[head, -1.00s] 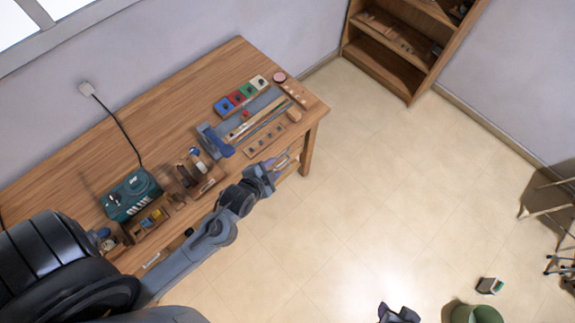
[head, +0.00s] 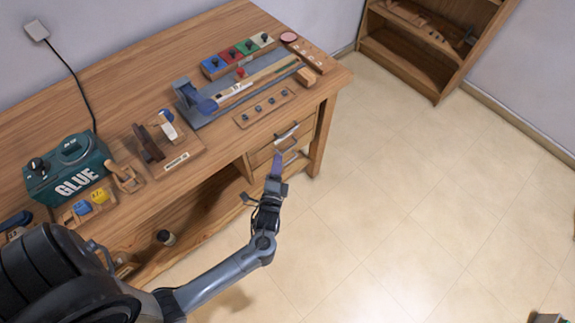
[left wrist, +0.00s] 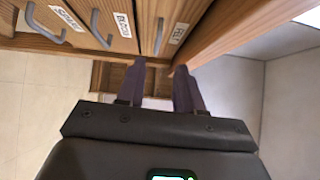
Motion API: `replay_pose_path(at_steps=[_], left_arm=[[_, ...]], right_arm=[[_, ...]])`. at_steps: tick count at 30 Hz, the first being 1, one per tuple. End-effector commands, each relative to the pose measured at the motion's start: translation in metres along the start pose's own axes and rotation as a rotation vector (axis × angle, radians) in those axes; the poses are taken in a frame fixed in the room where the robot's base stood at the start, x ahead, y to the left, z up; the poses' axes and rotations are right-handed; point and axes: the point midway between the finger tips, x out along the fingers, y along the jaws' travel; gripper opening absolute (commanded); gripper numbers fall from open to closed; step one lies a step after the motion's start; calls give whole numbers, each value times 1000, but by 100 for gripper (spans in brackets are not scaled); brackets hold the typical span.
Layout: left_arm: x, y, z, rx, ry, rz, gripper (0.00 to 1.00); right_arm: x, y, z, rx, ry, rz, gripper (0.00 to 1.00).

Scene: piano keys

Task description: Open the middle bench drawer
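The bench's drawer stack stands at its right end. In the left wrist view three wooden drawer fronts lie side by side, each with a grey handle. The middle drawer (left wrist: 117,42) carries a label reading BLOCKS, and its handle (left wrist: 98,28) shows clear of my fingers. All three fronts look closed. My left gripper (head: 277,166) is in front of the drawers, hiding part of the lower fronts in the head view. In the left wrist view the left gripper (left wrist: 159,78) is open and empty, below the drawer fronts. My right gripper is not in view.
The wooden bench top (head: 165,65) holds a green GLUE box (head: 72,172), wooden holders and coloured blocks. A bench leg (head: 322,140) stands right of the drawers. A wooden bookcase (head: 405,65) is against the back wall.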

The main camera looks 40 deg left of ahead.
Motion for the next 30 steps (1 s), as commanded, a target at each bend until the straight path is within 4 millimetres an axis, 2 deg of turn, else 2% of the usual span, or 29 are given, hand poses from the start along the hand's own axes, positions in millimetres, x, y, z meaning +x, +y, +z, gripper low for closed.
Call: replay_pose_path(at_steps=[1, 3, 9, 12, 16, 22, 30], left_arm=[[2, 36, -4, 16, -7, -18, 36], [4, 57, -8, 36, -17, -39, 36], [10, 100, -18, 75, -39, -83, 36], [11, 113, -21, 88, -45, -96, 36], [13, 121, -24, 97, -50, -108, 36], [25, 122, -24, 101, -53, -114, 36], [65, 118, -22, 101, -54, -115, 36]], right_arm=[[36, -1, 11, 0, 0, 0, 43], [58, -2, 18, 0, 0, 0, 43], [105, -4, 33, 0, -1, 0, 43], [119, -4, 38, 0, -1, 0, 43], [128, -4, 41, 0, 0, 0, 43], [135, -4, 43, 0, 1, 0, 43], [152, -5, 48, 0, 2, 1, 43]])
